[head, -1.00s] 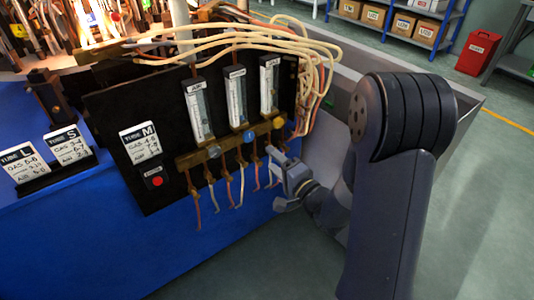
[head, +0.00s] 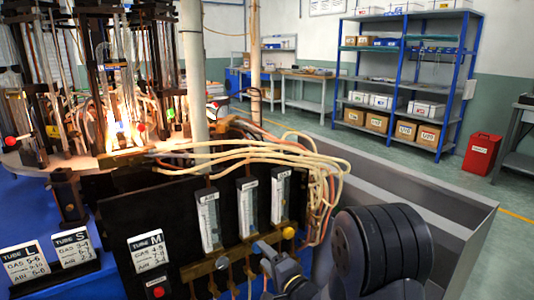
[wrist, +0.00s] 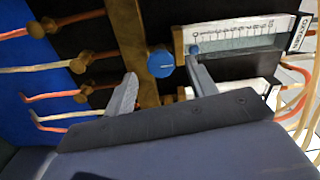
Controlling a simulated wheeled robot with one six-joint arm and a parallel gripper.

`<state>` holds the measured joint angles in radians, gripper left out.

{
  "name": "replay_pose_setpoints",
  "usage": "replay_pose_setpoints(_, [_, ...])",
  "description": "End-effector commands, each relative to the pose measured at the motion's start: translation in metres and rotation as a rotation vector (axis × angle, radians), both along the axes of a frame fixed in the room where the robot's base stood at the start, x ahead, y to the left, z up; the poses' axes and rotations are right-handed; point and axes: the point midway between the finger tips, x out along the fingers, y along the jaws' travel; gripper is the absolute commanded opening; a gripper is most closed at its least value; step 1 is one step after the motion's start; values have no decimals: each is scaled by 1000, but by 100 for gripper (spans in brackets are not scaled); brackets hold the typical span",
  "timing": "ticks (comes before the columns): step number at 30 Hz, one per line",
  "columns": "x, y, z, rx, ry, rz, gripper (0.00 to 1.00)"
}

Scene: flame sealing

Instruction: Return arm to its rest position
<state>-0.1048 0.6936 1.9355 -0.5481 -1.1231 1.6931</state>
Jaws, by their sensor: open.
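My gripper (head: 266,254) is open in front of the black burner panel (head: 118,228), by the brass manifold under the flow meters. In the wrist view its two fingers (wrist: 162,88) are spread apart, with the blue knob (wrist: 160,62) beyond the gap between them. The right finger overlaps the lower end of the oxygen flow meter (wrist: 240,38). I cannot tell whether a finger touches the panel. In the head view my gripper hides the blue knob. The yellow knob (head: 289,232) and the grey knob (head: 221,263) show on either side.
Pale hoses (head: 250,150) arch over the panel's top and hang down its right side. Lit burners (head: 122,130) stand at the back left. Tube cards (head: 74,246) stand on the blue surface at left. A grey-walled bin (head: 410,185) lies right of the panel; open floor lies beyond.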

Motion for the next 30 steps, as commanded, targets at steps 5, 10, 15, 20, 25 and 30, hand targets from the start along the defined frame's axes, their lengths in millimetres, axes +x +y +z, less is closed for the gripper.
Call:
replay_pose_setpoints(5, [15, 11, 0, 0, 0, 1, 54])
replay_pose_setpoints(10, [18, 13, 0, -7, -4, 0, 54])
replay_pose_setpoints(15, [18, 12, 0, -10, -7, 0, 54])
replay_pose_setpoints(20, [17, 12, 0, -9, -6, 0, 54])
replay_pose_setpoints(25, [6, 3, 1, 0, 1, -2, 54])
replay_pose_setpoints(30, [-19, -14, 1, -1, 2, -3, 54])
